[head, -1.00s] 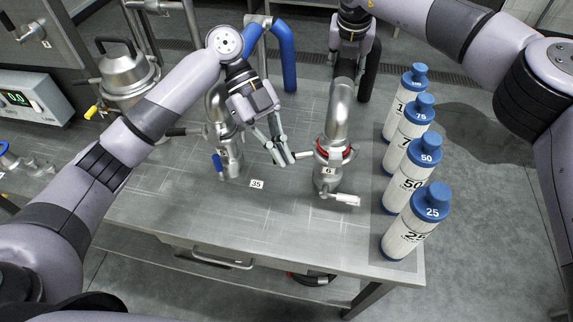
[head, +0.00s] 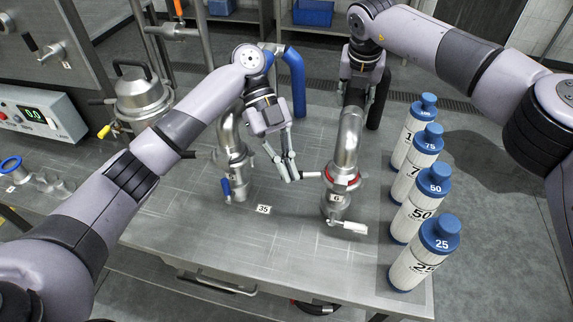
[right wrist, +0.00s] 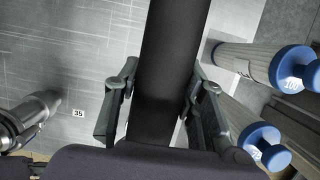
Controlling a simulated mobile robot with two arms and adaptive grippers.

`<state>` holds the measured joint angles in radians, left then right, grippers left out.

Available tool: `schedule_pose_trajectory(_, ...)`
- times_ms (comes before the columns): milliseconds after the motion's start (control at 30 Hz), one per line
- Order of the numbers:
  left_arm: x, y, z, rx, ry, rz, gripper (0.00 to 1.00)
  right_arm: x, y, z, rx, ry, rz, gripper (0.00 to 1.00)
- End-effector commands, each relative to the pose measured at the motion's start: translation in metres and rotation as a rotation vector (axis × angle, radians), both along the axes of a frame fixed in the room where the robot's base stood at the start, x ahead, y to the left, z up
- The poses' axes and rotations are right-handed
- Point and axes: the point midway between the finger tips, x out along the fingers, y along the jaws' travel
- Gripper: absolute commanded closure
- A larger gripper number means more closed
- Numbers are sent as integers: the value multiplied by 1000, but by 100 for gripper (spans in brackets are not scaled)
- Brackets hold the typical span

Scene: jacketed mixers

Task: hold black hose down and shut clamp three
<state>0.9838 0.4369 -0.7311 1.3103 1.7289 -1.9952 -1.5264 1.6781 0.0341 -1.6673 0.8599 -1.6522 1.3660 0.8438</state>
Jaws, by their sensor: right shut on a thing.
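A steel elbow pipe (head: 349,138) stands on the bench, with a clamp (head: 343,181) around its red-ringed joint. The clamp's short lever (head: 312,175) points left, open out from the ring. My left gripper (head: 293,178) is at the lever's free end, its fingertips together; I cannot tell whether they touch it. The black hose (head: 378,100) bends over behind the elbow and hangs down. My right gripper is shut on the hose; in the right wrist view, the hose (right wrist: 170,60) runs between its fingers (right wrist: 160,110). In the head view, this grip is mostly hidden.
Several blue-capped bottles (head: 412,212) line the bench's right side. Another steel pipe (head: 233,150) with a blue-handled valve stands left of my left gripper, with a blue hose (head: 293,80) behind. The bench front (head: 250,245) is clear around the 35 label (head: 264,209).

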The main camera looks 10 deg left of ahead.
Motion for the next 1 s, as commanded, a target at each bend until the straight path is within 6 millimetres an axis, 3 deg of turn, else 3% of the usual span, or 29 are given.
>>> schedule_pose_trajectory(167,13,5,10,8,-8,14,100,-1,-1,0,-3,3,0,88)
schedule_pose_trajectory(533,53,16,56,5,-6,6,100,0,-1,0,-2,2,-1,88)
schedule_pose_trajectory(1000,67,19,71,0,-2,0,100,0,-1,0,-1,1,0,88)
